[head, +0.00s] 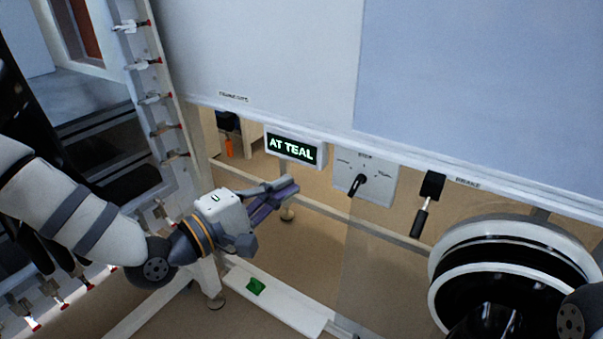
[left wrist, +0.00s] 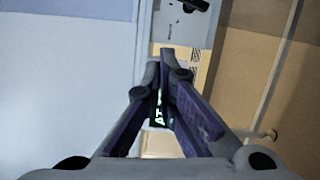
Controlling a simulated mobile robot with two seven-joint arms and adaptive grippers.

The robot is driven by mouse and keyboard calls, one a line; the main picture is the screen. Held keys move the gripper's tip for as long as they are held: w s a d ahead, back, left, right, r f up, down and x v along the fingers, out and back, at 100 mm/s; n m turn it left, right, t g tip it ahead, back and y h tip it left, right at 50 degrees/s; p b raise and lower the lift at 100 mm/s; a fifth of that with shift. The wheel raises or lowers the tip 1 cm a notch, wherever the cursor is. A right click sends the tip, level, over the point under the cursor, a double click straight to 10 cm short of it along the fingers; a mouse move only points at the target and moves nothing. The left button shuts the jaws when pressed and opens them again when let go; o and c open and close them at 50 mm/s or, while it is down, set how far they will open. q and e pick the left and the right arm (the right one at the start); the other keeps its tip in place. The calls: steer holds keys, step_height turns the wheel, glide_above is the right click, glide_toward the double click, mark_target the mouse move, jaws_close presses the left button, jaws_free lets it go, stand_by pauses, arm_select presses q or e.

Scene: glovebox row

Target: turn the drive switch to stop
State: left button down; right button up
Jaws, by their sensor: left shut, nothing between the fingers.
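The drive switch (head: 357,185) is a black knob on a pale square plate (head: 384,188) below the cabinet's lower edge. STOP is printed at the plate's top, with smaller marks at left and right. The knob sits slanted, one end up-right and the other down-left; I cannot tell which end points. My left gripper (head: 292,186) is shut and empty, left of the plate and apart from it. In the left wrist view its fingers (left wrist: 166,68) converge, and the switch knob (left wrist: 194,5) shows at the top edge. My right gripper is not in view.
A lit display (head: 291,148) reading AT TEAL hangs left of the switch. A black brake handle (head: 428,198) hangs to its right. A white rail (head: 285,305) with a green piece (head: 255,286) lies below. Open space lies between gripper and switch.

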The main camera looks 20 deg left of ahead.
arm_select(q)
steer(key=m+g+p, duration=0.1)
steer(key=m+g, duration=0.1)
steer(key=m, duration=1.9)
glide_toward(355, 187)
steer(key=s, duration=0.1)
steer(key=s+d+f+m+p, duration=0.1)
steer(key=d+m, duration=0.2)
steer(key=m, duration=0.7)
steer(key=s+d+f+m, duration=0.1)
steer(key=s+d+m, duration=0.1)
steer(key=m, duration=0.8)
steer(key=x, duration=1)
steer(key=a, duration=0.1)
steer(key=w+a+r, duration=0.1)
steer(key=a, duration=0.1)
steer(key=shift+w+a+r, duration=0.15)
steer(key=shift+w, duration=0.05)
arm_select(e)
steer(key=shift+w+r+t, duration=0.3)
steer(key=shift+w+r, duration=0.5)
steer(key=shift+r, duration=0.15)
